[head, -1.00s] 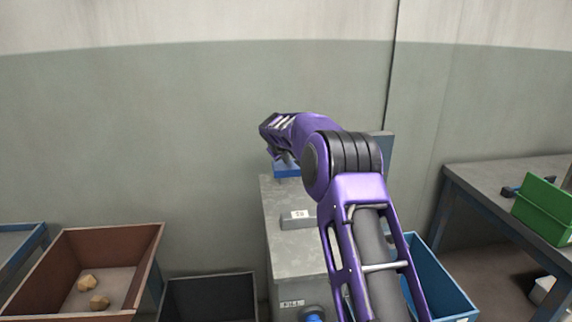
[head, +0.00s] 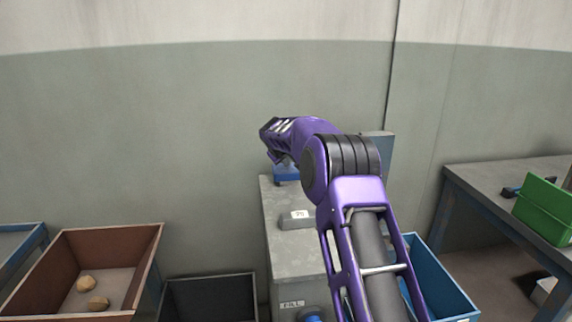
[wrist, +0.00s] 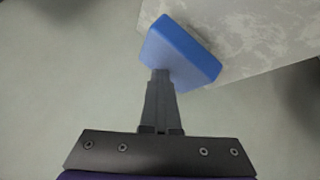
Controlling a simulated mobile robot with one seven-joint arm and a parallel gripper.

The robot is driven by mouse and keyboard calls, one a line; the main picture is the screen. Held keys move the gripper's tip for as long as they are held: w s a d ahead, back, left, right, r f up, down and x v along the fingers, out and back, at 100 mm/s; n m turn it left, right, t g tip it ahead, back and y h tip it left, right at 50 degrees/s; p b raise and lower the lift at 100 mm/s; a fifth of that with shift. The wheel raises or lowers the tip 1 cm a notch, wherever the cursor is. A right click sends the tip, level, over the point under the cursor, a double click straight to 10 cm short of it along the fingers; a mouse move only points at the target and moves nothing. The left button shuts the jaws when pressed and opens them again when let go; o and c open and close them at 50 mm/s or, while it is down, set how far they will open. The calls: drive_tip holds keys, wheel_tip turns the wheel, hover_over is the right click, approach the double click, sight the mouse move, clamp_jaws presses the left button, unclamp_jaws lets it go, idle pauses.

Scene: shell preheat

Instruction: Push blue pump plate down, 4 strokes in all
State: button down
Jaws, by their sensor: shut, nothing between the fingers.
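The blue pump plate (head: 287,174) is at the far end of the grey cabinet's top, partly hidden by my purple wrist. In the wrist view the plate (wrist: 186,50) is a tilted blue block just beyond my fingers. My gripper (wrist: 160,76) is shut and empty, with its fingertips over the plate's near edge. They look in contact or very close; I cannot tell which. My fingers are hidden in the head view.
The grey cabinet (head: 292,252) carries a small block with a white label (head: 300,214). A brown bin (head: 60,258) with two tan lumps and a dark bin (head: 210,298) stand left. A blue bin (head: 440,285) and a table with a green bin (head: 545,205) stand right.

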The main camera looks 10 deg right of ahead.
drive_tip(key=shift+f, duration=0.7)
idle(0.3)
drive_tip(key=shift+r, duration=0.1)
drive_tip(key=shift+r+p, duration=1.4)
drive_tip(key=shift+r, duration=0.7)
wheel_tip(320, 180, up, 5)
drive_tip(key=p, duration=0.4)
idle(1.4)
wheel_tip(320, 180, up, 4)
drive_tip(key=p, duration=0.2)
hover_over(286, 169)
drive_tip(key=shift+s, duration=0.15)
